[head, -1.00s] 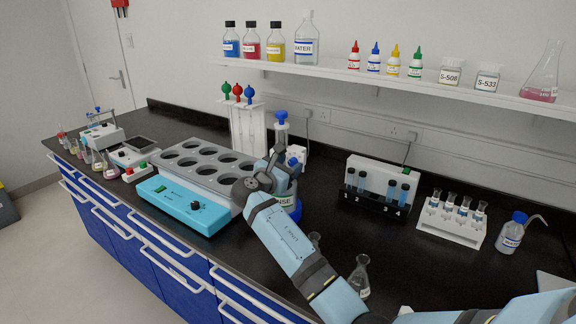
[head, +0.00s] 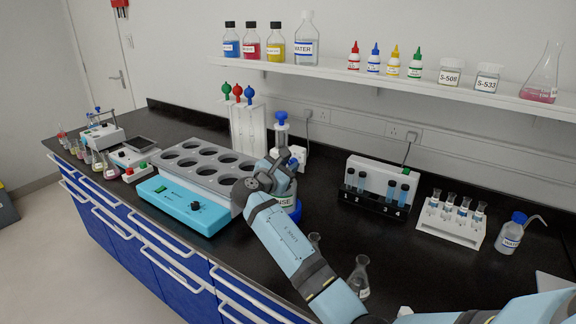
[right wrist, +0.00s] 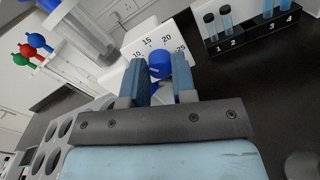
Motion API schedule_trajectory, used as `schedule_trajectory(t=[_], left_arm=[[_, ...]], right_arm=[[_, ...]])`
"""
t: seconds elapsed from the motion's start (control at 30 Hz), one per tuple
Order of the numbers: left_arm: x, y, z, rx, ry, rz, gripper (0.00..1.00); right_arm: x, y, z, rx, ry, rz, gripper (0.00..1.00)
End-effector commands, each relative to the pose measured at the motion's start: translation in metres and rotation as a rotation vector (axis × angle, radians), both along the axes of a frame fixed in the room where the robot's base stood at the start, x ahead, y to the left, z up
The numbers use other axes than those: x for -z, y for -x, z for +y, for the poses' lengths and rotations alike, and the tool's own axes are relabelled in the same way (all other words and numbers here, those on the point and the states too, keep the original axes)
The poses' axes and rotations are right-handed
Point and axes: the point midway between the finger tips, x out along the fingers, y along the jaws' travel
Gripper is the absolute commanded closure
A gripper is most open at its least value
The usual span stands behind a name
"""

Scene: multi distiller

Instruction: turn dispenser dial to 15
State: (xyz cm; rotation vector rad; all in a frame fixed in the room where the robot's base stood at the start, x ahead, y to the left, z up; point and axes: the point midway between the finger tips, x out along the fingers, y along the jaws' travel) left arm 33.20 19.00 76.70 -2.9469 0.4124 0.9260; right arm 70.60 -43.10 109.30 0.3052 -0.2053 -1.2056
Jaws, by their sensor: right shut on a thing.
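The dispenser (head: 281,128) stands upright at mid-bench, with a blue top and a blue-edged base, partly hidden by my right arm. Its blue dial (right wrist: 159,60) shows in the right wrist view in front of a white scale plate (right wrist: 183,42) marked 10, 15, 20 and 25. My right gripper (right wrist: 159,72) is shut on the dial, one blue finger on each side. In the head view, my right gripper (head: 283,164) reaches the dispenser's front and its wrist covers most of the dial. I cannot tell exactly which number the dial points to. My left gripper is out of view.
A grey rack with round holes (head: 197,166) and a turquoise device (head: 186,205) stand to the left. A tube holder (head: 378,187) and flasks (head: 360,275) are to the right. Bottles stand on the shelf (head: 330,70). The bench between dispenser and tube holder is clear.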

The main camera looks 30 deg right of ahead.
Motion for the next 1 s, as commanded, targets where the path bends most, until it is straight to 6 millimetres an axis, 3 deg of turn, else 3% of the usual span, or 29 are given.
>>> schedule_trajectory(t=[0.6, 1.0], left_arm=[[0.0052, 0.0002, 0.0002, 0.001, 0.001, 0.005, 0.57], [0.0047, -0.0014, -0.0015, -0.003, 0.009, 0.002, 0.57]], right_arm=[[0.002, 0.0011, 0.0002, 0.0, -0.186, -0.447, 0.98], [0.0016, 0.0013, 0.0001, 0.002, -0.24, -0.576, 0.98]])
